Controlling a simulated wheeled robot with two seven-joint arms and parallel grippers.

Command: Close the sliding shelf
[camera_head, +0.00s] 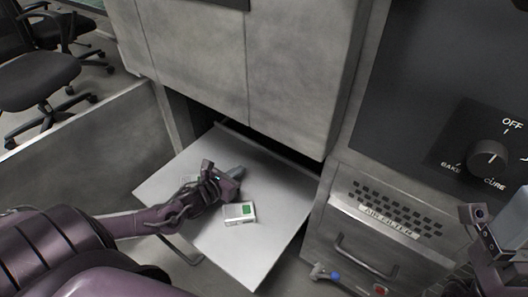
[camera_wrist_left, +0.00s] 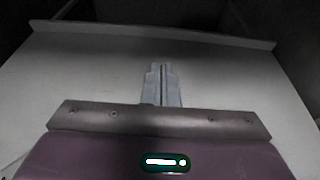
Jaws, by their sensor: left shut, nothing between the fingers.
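The sliding shelf (camera_head: 268,185) is a flat, pale board pulled out from the dark opening under the grey cabinet. My left gripper (camera_head: 236,171) is above the shelf, its fingers pointing toward the cabinet. In the left wrist view the fingers (camera_wrist_left: 162,80) are shut together with nothing between them. Beyond them the shelf (camera_wrist_left: 215,75) ends in a raised lip along its back edge, with the dark opening behind. I cannot tell whether the fingers touch the board. My right gripper (camera_head: 474,213) shows only partly at the right edge, and its fingers cannot be made out clearly.
A grey unit with a drawer handle (camera_head: 368,258) and a dark panel with a knob (camera_head: 487,158) stand to the right. A low grey partition (camera_head: 75,150) is at left.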

